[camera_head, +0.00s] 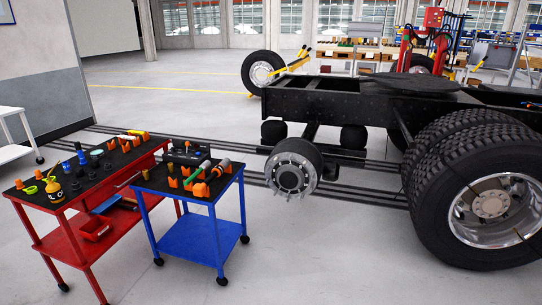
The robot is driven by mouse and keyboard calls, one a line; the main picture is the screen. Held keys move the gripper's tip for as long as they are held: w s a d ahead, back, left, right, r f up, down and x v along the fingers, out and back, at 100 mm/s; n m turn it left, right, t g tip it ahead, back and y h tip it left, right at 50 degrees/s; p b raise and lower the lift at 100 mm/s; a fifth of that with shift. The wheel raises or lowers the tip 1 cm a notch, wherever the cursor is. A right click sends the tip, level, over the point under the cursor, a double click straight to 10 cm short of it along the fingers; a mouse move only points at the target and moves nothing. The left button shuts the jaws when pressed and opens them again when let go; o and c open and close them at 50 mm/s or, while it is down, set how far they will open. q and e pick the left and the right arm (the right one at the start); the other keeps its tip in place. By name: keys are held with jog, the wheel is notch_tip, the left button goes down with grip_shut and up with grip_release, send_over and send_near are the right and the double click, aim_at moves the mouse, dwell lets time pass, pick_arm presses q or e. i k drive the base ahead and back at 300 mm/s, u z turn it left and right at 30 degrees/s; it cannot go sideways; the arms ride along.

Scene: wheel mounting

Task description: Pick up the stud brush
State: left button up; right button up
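I cannot tell for sure which item is the stud brush at this size. On the blue cart (216,205) lie a tool with a green handle (197,173) and an orange-and-green tool (218,169), both among orange holders. Neither of my grippers shows in the head view.
The truck chassis (330,100) and large dual tyres (480,190) fill the right side. A white table (15,150) stands at the far left. A lone wheel (263,72) on a yellow stand is at the back. The floor before the blue cart and hub is clear.

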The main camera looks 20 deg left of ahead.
aim_at(208, 164)
jog(key=u, duration=0.8)
jog(key=i, duration=0.75)
jog(key=u, duration=0.9)
jog(key=i, duration=1.15)
jog(key=z, duration=1)
jog(key=i, duration=0.7)
jog(key=z, duration=0.75)
